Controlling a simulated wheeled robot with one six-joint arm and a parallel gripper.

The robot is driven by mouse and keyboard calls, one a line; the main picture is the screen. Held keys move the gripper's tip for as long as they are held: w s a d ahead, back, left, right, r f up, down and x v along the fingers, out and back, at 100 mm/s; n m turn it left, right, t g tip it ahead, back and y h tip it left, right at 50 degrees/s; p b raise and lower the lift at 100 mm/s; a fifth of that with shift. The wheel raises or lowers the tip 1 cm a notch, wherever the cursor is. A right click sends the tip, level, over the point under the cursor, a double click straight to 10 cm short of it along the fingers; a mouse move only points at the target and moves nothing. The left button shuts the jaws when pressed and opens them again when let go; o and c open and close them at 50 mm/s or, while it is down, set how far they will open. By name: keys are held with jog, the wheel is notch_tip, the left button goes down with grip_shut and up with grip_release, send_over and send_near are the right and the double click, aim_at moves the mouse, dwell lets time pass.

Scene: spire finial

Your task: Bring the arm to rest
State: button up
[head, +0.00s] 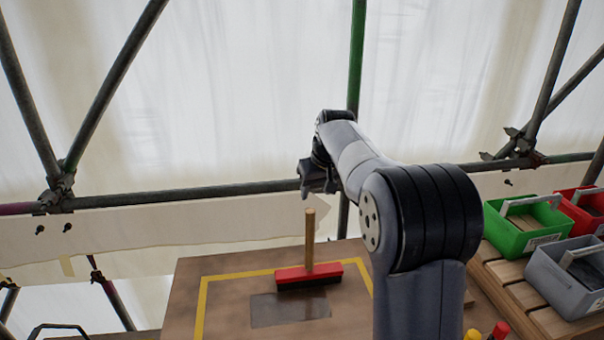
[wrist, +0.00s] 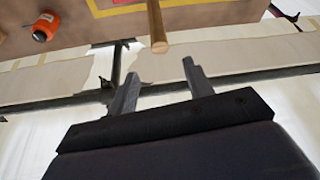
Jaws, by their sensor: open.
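My gripper (wrist: 158,90) is open and empty in the wrist view, its two fingers apart. In the head view my gripper (head: 305,190) hangs at the end of my raised arm, above and beyond the brush. The brush has a red head (head: 308,274) with dark bristles and an upright wooden handle (head: 310,240). It stands on the brown board (head: 215,272) at the back edge of a grey rectangle (head: 290,308). In the wrist view the handle (wrist: 156,25) ends just beyond the fingertips, apart from them. My arm hides the right part of the board.
Scaffold tubes (head: 180,199) and white sheeting (head: 240,90) stand behind the board. A green bin (head: 525,225), a red bin (head: 583,208) and a grey bin (head: 570,280) sit on slats at right. An orange object (wrist: 46,27) lies at the wrist view's upper left.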

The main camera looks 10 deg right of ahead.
aim_at(311, 207)
jog(key=p+x, duration=0.2)
jog(key=x, duration=0.9)
jog(key=shift+a+f, duration=0.1)
jog(key=shift+f, duration=0.25)
jog(key=shift+w+r, duration=0.15)
jog(key=shift+r, duration=0.05)
jog(key=shift+r+b, duration=0.4)
jog(key=shift+r, duration=0.9)
